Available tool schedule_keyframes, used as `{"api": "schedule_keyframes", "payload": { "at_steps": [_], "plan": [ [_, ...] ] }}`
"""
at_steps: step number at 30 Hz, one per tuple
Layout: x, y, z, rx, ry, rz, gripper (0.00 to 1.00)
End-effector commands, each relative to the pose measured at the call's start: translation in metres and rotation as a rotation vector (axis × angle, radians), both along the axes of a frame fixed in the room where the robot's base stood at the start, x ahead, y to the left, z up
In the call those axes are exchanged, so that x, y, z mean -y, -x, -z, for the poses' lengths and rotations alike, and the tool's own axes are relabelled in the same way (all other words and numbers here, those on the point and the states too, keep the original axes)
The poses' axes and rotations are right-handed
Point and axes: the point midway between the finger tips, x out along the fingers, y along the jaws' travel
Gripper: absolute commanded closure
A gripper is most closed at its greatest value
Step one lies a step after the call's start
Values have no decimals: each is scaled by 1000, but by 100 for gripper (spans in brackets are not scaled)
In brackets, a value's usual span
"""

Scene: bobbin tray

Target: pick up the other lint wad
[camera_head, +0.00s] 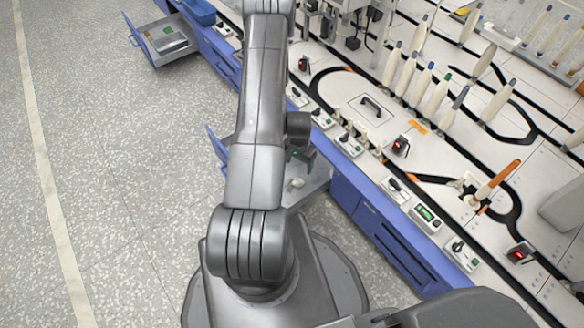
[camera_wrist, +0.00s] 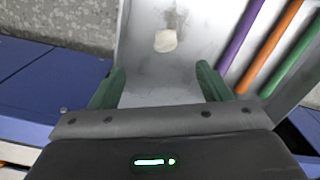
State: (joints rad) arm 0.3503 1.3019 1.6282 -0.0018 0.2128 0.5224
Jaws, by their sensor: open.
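A small off-white lint wad (camera_wrist: 166,41) lies on the grey floor of an open drawer (camera_wrist: 140,62). It also shows in the head view (camera_head: 296,183), just below my gripper in the picture. My gripper (camera_wrist: 162,70) is open, with its two green fingers apart and nothing between them. In the wrist view the wad is ahead of the fingertips, roughly centred between them. In the head view my gripper (camera_head: 301,154) is partly hidden by my arm. A faint brownish patch shows just beyond the wad; I cannot tell what it is.
Purple (camera_wrist: 243,37), orange (camera_wrist: 270,46) and green (camera_wrist: 293,52) rods lie along the drawer's right side. Another open drawer (camera_head: 165,40) holds items at the upper left. The blue bench with white bobbins (camera_head: 436,98) stands at the right. Speckled floor (camera_head: 110,150) is clear at the left.

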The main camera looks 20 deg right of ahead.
Motion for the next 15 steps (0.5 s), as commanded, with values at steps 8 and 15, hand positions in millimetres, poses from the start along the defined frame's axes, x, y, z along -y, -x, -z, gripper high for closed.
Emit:
{"api": "schedule_keyframes", "payload": {
  "at_steps": [8,15],
  "plan": [
    [3,2,34,0,0,26,29],
    [3,2,82,0,0,25,29]
  ]
}}
